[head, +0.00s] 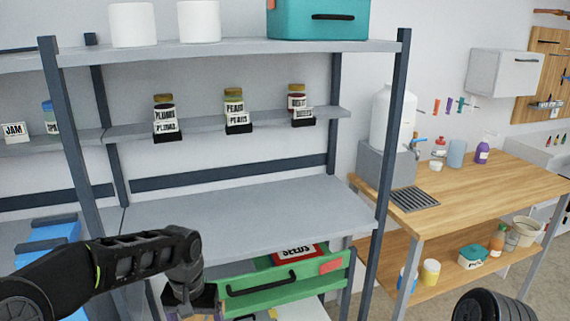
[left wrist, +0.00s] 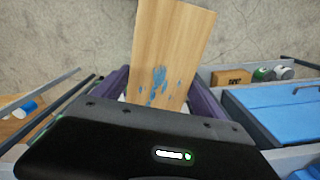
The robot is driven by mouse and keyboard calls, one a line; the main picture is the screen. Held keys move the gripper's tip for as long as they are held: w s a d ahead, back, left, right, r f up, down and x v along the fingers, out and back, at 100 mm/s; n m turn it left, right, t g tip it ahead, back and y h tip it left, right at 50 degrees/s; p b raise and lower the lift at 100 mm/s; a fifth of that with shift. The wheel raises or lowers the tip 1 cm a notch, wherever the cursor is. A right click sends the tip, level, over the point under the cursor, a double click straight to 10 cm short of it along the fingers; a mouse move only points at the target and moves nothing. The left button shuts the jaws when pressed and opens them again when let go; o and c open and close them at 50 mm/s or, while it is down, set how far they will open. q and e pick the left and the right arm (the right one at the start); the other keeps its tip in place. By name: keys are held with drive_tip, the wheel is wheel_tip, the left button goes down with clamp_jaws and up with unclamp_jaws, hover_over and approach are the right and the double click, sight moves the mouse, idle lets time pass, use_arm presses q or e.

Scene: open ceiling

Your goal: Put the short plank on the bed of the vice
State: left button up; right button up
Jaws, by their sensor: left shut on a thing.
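A light wooden plank (left wrist: 172,50) with blue paint stains shows in the left wrist view, between the purple fingers of my left gripper (left wrist: 158,88). The gripper is shut on it, and the plank sticks out beyond the fingers over a grey floor. No vice is visible.
A grey shelf rack (head: 235,215) with labelled jars stands ahead; its middle shelf is bare. A green drawer (head: 290,285) with a SEEDS packet (head: 298,253) stands open below. A wooden bench (head: 500,188) is at right. A blue box (left wrist: 285,112) is beside the gripper.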

use_arm(q)
drive_tip(key=s+f, duration=0.4)
drive_tip(key=f, duration=1.1)
